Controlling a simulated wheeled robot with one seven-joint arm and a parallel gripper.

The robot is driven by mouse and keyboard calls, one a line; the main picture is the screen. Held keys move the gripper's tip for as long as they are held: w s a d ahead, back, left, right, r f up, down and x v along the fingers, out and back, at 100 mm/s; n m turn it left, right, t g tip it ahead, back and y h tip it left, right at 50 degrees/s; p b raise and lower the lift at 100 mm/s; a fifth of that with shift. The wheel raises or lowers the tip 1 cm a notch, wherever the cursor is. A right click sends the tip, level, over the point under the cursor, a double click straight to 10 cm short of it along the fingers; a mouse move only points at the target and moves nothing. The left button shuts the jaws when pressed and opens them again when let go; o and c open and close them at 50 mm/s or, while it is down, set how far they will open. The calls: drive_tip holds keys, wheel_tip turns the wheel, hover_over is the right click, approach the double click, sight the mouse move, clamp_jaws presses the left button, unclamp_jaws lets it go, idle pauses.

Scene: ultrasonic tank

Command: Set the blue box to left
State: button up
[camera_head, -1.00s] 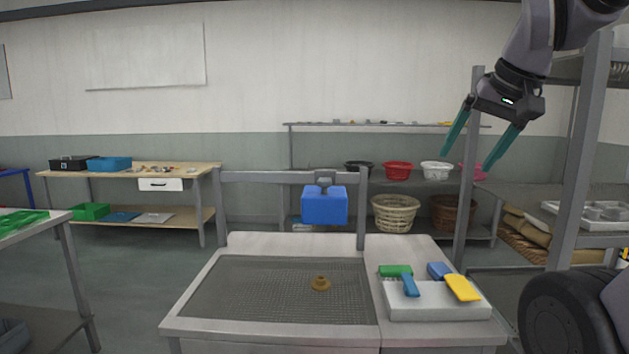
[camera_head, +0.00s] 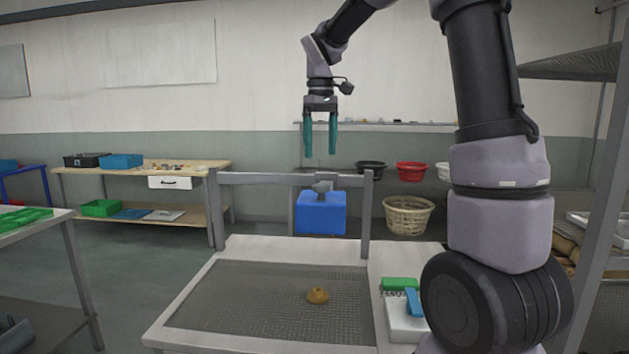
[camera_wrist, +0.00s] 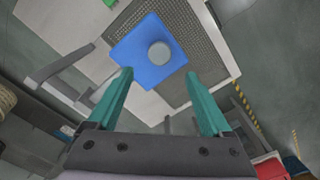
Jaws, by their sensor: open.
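The blue box (camera_head: 320,214) hangs at the grey crossbar (camera_head: 270,179) over the back edge of the tank, right of the bar's middle, with a grey knob or fitting on top. In the wrist view the blue box (camera_wrist: 140,60) shows from above with a round grey top, ahead of the fingertips. My gripper (camera_head: 321,150) is open and empty, pointing down above the box and apart from it. Its teal fingers frame the lower part of the wrist view (camera_wrist: 160,82). The tank (camera_head: 215,310) has a mesh top with a small brown knob-like piece (camera_head: 317,296) on it.
A white tray (camera_head: 402,322) with green and blue brushes lies right of the mesh, partly hidden by my arm. Posts (camera_head: 366,215) stand at both ends of the crossbar. The crossbar's left part is clear. A shelf with baskets (camera_head: 408,216) stands behind.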

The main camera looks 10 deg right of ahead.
sight(321, 185)
wheel_tip(321, 185, down, 9)
idle(0.3)
clamp_jaws()
